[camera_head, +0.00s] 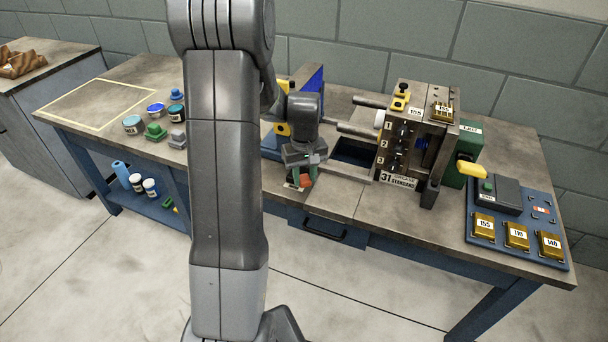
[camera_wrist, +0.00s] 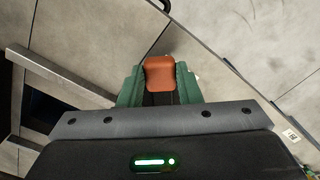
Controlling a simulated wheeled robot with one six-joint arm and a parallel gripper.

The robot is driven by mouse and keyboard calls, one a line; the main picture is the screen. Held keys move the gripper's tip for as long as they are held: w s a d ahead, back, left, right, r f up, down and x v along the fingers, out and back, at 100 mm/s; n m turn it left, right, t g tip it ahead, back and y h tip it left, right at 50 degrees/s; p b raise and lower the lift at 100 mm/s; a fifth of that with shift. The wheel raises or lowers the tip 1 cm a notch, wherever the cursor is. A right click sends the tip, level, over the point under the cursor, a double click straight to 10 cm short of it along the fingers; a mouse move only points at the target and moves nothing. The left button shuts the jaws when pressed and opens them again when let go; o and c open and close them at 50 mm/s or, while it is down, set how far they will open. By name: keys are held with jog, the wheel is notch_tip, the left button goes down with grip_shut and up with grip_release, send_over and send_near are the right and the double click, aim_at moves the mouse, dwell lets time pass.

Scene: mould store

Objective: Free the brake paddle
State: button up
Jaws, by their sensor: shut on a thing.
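An orange-red block, apparently the brake paddle (camera_wrist: 160,72), sits between the green fingers of my gripper (camera_wrist: 159,88) in the wrist view. The fingers press on both its sides, so my gripper is shut on it. In the head view my gripper (camera_head: 302,178) points down near the front edge of the bench, left of the mould machine. Only a small part of the paddle (camera_head: 306,181) shows there, low between the fingers. Its lower part and its mount are hidden by the gripper. I cannot tell whether it is attached to the bench.
The mould machine (camera_head: 412,140) with rods and a label "31 STANDARD" stands right of my gripper. A blue panel (camera_head: 520,215) with several gold numbered blocks lies at the right end. Jars (camera_head: 133,124) and small blocks stand at left. A yellow-outlined area (camera_head: 95,102) is bare.

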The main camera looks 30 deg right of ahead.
aim_at(305, 179)
jog(key=o, duration=1)
jog(key=shift+r, duration=0.15)
notch_tip(305, 179, up, 14)
jog(key=shift+f+p, duration=0.2)
jog(key=shift+p, duration=0.55)
jog(key=shift+f, duration=0.15)
notch_tip(305, 179, down, 14)
jog(key=shift+r+b, duration=0.2)
jog(key=shift+b, duration=0.55)
